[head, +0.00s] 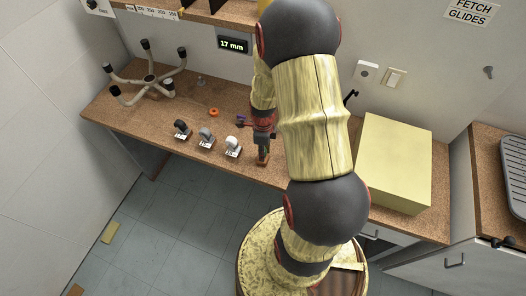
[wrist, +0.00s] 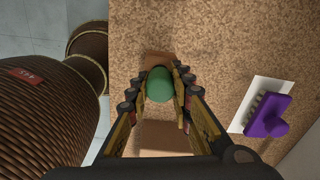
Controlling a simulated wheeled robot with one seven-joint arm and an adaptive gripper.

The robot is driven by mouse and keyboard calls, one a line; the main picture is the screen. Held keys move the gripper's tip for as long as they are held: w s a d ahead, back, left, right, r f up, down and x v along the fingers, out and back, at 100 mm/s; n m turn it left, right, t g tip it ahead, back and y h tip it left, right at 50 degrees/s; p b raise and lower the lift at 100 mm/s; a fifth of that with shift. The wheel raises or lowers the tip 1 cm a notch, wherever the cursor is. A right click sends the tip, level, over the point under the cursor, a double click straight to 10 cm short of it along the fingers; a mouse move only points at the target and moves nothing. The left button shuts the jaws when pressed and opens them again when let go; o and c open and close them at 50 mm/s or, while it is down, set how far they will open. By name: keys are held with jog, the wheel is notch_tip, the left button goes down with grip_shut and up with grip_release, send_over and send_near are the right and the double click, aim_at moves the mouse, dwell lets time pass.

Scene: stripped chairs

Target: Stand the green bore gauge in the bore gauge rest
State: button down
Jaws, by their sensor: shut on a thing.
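The green bore gauge (wrist: 160,86) shows in the wrist view as a rounded green end between the two fingers. My gripper (wrist: 160,92) is shut on it, with a finger against each side. A brown block, which looks like the bore gauge rest (wrist: 166,138), shows below and beyond the green end. I cannot tell whether the gauge is in it or above it. In the head view my gripper (head: 263,135) points down over the bench near its front edge, and the brown piece (head: 263,158) shows under it. The green gauge is hidden there.
The speckled brown bench (head: 120,103) holds a black caster (head: 181,128), a grey caster (head: 206,136), a white caster (head: 232,147), an orange ring (head: 214,112) and an upturned chair base (head: 150,78). A yellow box (head: 393,160) stands right.

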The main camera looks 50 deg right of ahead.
jog(key=shift+f, duration=0.4)
jog(key=c, duration=1.6)
grip_release()
jog(key=shift+o, duration=0.5)
notch_tip(320, 180, up, 12)
